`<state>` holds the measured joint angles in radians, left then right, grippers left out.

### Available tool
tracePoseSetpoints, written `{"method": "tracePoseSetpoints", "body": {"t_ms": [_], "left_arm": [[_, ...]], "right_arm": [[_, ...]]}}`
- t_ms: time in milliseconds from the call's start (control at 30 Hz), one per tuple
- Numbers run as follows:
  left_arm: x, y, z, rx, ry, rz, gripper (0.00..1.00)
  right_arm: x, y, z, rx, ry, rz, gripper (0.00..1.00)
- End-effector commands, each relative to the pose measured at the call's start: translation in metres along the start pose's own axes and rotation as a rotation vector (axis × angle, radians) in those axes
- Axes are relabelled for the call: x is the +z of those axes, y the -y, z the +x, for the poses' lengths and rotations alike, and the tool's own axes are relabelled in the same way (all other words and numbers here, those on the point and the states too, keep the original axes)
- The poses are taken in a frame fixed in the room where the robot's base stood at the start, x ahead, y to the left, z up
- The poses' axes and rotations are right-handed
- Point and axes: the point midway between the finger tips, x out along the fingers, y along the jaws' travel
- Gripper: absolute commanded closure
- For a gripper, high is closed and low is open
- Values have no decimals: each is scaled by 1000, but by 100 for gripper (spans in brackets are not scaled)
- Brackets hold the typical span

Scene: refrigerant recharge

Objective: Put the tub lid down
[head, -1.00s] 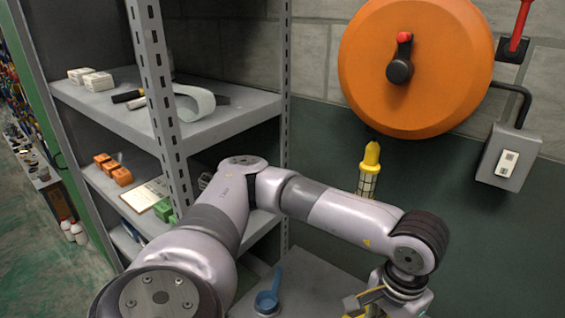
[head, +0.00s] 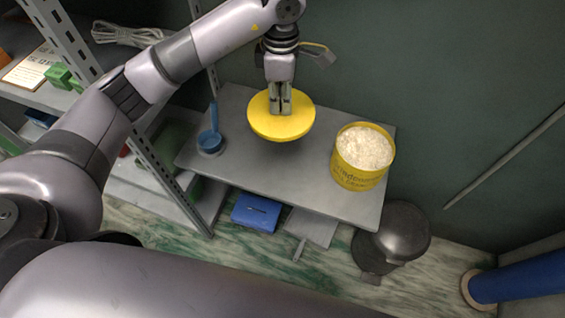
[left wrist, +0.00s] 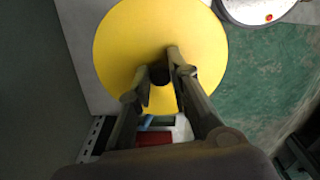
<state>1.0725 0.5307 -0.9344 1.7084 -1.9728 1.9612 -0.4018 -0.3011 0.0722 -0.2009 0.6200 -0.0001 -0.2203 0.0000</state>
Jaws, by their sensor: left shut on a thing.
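The round yellow tub lid (head: 262,122) is held level over the grey bench, between the blue scoop and the tub. My left gripper (head: 280,108) points down and is shut at the middle of the lid. A shadow lies under the lid's edge; I cannot tell whether it touches the bench. In the left wrist view the lid (left wrist: 125,45) fills the upper middle, with my left gripper's fingers (left wrist: 160,75) at its centre. The open yellow tub (head: 358,178), full of white powder, stands upright at the bench's right end. My right gripper is not in view.
The blue scoop (head: 209,141) stands on the bench (head: 312,188) left of the lid. A metal shelf with green blocks (head: 60,76) is at the left. A blue box (head: 256,212) and a dark round bin (head: 402,235) are below. Bare bench lies in front of the lid.

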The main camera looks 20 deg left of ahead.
Motion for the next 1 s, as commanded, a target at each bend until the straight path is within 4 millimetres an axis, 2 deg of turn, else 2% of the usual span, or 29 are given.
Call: {"method": "tracePoseSetpoints", "body": {"t_ms": [100,267,700,800,1000], "left_arm": [[3,-3,8,-1,1,-110,100],[3,-4,26,-4,-2,-156,100],[3,-4,138,-4,-2,-153,100],[4,-4,155,-1,-1,-152,100],[3,-4,172,0,-1,-151,100]], "right_arm": [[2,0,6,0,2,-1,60],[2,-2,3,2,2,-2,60],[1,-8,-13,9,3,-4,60],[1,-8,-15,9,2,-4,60],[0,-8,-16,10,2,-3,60]]}}
